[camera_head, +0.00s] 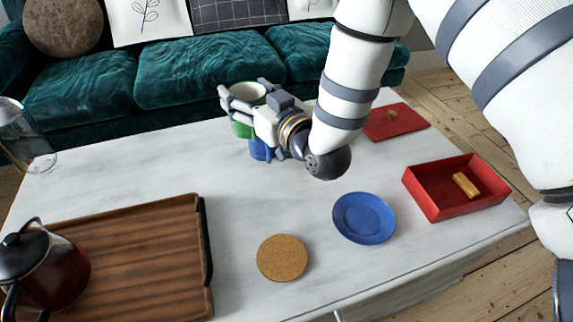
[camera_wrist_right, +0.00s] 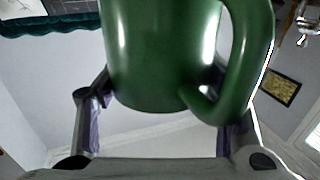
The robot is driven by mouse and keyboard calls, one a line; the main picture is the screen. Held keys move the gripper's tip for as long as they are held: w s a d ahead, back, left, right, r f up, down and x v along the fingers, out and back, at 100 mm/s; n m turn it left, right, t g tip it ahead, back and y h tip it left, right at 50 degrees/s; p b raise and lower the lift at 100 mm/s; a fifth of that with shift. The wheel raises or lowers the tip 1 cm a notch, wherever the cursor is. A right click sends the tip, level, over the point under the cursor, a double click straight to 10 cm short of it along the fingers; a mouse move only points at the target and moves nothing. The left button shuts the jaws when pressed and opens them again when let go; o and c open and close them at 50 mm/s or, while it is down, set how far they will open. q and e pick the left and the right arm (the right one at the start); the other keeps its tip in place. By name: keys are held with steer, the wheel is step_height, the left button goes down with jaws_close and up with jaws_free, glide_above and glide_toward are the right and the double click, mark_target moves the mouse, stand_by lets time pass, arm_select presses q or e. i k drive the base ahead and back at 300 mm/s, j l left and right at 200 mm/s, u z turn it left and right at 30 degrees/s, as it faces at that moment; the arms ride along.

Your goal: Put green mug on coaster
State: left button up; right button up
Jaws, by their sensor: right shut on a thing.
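The green mug (camera_head: 242,130) is at the far side of the table, upright as far as I can tell, partly hidden by my right gripper (camera_head: 246,100). My right gripper is shut on it, with a finger on each side. In the right wrist view the green mug (camera_wrist_right: 160,55) fills the top middle, its handle to the right. The round cork coaster (camera_head: 282,258) lies flat and bare near the table's front edge, well in front of the mug. My left gripper is out of view.
A blue object (camera_head: 261,150) stands just below the gripper. A wooden tray (camera_head: 150,262) with a kettle (camera_head: 45,268) is left. The table middle is clear.

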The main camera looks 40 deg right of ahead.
mark_target(285, 266)
steer(key=k+l+u, duration=0.35)
steer(key=k+u, duration=0.7)
steer(key=k, duration=0.15)
